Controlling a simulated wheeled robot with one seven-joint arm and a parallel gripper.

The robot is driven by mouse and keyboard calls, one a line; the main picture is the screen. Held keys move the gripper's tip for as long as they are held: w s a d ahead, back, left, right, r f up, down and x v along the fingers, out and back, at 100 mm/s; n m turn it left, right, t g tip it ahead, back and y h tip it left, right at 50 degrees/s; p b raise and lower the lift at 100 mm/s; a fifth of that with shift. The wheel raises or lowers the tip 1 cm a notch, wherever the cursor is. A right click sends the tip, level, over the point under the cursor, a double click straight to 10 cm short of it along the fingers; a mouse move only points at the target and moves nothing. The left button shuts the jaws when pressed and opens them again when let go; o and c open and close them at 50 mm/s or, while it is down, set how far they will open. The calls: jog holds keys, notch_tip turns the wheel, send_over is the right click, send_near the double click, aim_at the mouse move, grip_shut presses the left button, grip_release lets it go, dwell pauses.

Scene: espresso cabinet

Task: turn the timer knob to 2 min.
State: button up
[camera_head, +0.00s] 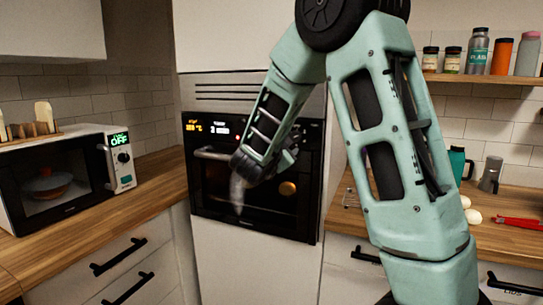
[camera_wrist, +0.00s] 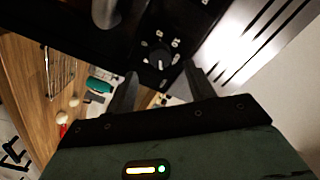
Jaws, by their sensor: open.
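The timer knob (camera_wrist: 157,58) is a round black dial on the black oven panel, ringed by small white marks, in the wrist view. A white pointer line shows on its lower part; the marks are too small to read surely. My gripper (camera_wrist: 162,70) is open, with one dark finger on each side below the knob in the picture. Nothing shows between the fingers, and I cannot tell whether they touch the knob. In the head view the oven (camera_head: 250,222) has a lit display (camera_head: 210,128) at its upper left; my arm hides the knob there.
A microwave (camera_head: 60,180) with its own knob and an "OFF" display stands on the left counter. On the right counter are a teal mug (camera_head: 457,163), eggs and a red-handled tool (camera_head: 517,222). A shelf of jars (camera_head: 478,50) hangs above. The oven handle (camera_head: 213,153) sticks out.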

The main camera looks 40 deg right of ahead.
jog(key=b+v, duration=0.1)
jog(key=v, duration=1.1)
jog(key=shift+b, duration=0.35)
jog(key=shift+a, duration=0.15)
